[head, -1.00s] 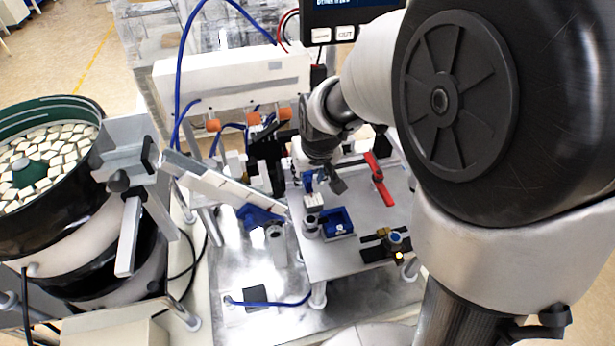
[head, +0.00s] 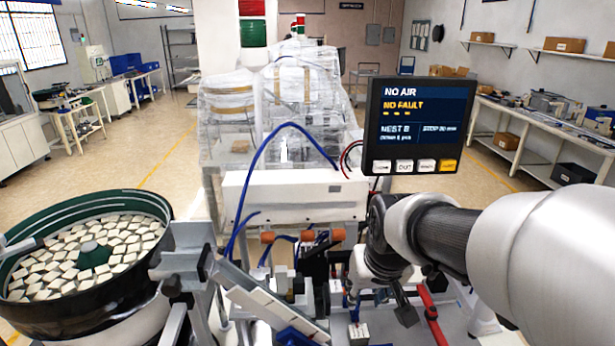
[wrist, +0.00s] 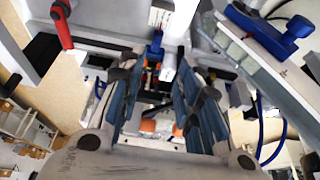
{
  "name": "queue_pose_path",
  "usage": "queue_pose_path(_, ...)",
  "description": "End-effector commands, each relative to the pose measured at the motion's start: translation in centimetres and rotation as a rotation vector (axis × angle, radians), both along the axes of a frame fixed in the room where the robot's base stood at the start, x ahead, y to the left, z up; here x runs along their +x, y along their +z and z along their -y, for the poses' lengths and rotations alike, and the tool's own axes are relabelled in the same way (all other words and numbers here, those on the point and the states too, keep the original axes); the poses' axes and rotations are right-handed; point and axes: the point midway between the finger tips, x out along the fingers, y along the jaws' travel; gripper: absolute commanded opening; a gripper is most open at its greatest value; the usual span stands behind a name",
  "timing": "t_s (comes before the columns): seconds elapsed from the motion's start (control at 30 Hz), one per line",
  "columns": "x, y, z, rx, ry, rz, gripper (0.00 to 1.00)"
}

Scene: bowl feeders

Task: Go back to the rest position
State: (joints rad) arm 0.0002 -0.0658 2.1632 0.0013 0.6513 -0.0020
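My gripper (head: 378,303) hangs low over the fixture plate (head: 385,335), left of a red lever (head: 432,315). In the wrist view, its two blue-padded fingers (wrist: 160,85) stand apart with a clear gap, and nothing is visibly held between them. A small white block (head: 357,333) sits on the fixture just below the gripper in the head view. My arm reaches in from the right. The lower part of the fixture is cut off by the picture's bottom edge.
A bowl feeder (head: 150,215) full of pale pieces stands at left, its sloping chute (head: 262,300) running toward the fixture. A white housing (head: 295,200) with a blue hose stands behind. A display (head: 418,125) reads "NO AIR" and "NO FAULT". Open floor lies beyond.

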Motion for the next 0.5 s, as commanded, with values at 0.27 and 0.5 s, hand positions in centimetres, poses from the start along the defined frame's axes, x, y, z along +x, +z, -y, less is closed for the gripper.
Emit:
queue_pose_path(0.27, -8.9, 2.2, 0.1, -0.001, -0.001, 0.015, 0.32)
queue_pose_path(0.5, -16.5, 1.7, 0.1, -0.002, -0.003, 0.019, 0.32)
